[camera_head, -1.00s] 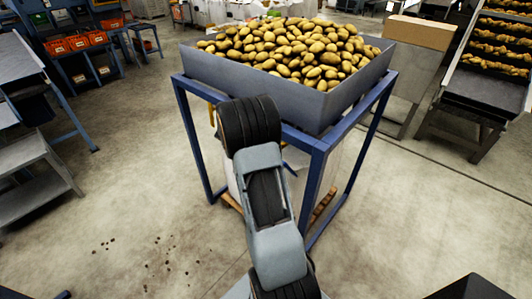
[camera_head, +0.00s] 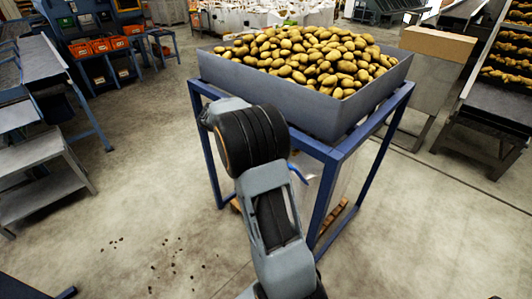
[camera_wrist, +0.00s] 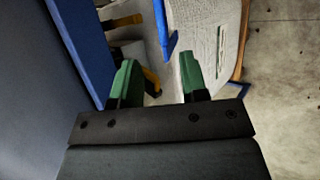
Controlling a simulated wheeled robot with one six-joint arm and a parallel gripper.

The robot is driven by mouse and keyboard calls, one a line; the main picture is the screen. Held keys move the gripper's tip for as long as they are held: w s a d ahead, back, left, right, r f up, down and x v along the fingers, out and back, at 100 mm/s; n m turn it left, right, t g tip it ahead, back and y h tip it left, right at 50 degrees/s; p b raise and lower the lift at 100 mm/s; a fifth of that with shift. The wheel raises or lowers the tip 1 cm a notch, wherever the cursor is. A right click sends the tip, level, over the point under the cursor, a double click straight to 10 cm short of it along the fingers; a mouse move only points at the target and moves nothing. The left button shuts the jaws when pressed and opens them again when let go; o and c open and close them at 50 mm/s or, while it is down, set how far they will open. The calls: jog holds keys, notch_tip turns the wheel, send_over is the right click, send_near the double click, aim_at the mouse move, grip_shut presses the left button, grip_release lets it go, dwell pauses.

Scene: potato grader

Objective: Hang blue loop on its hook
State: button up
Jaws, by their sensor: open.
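A blue loop (camera_wrist: 161,27) shows as a strap in the wrist view, running down beside a white bulk bag (camera_wrist: 212,38). Its lower end lies beyond and between my fingertips, and I see no grip on it. A bit of blue strap (camera_head: 297,172) shows right of my arm in the head view. My gripper (camera_wrist: 158,78) has two green fingertips, spread apart with nothing held between them. A yellow and dark part (camera_wrist: 124,21) sticks out by the blue frame; I cannot tell whether it is the hook. In the head view my arm hides the gripper.
A blue frame (camera_head: 331,190) carries a grey hopper (camera_head: 265,92) heaped with potatoes (camera_head: 310,55). A blue beam (camera_wrist: 82,45) is close on the left in the wrist view. A grey bench (camera_head: 38,150) stands at left. Open floor lies left and right of the frame.

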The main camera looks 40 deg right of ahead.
jog(key=shift+v, duration=1.25)
